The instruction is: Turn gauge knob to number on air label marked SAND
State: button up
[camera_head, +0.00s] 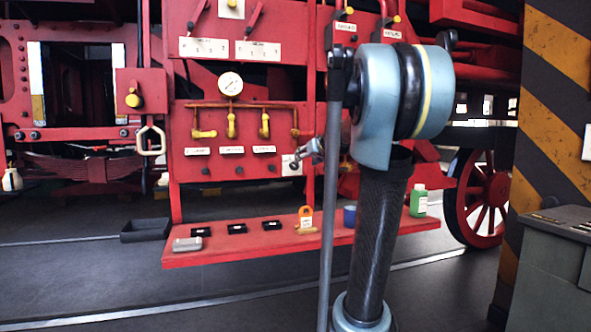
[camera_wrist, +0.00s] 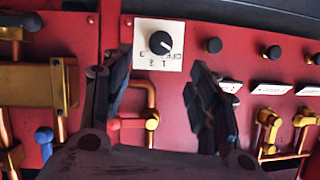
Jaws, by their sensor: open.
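The gauge knob (camera_wrist: 160,42) is a round black knob on a square white plate marked OFF, 1, 2 and 3, on a red panel. Its exact setting is hard to tell. In the head view its plate (camera_head: 291,165) is at the panel's lower right. My gripper (camera_wrist: 160,65) is open and empty, with its dark fingers on either side of the plate in the wrist view; no contact shows. White labels (camera_head: 231,149) run along the panel; I cannot read SAND on any.
Brass pipes with yellow valve handles (camera_head: 231,126) and a round gauge (camera_head: 230,84) sit above the labels. A red shelf (camera_head: 220,257) below holds black boxes, a padlock-shaped orange item (camera_head: 305,217) and a green bottle (camera_head: 418,201). A grey cabinet (camera_head: 545,265) stands at right.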

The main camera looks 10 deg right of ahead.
aim_at(295, 165)
jog(key=x, duration=1.2)
jog(key=c, duration=1.1)
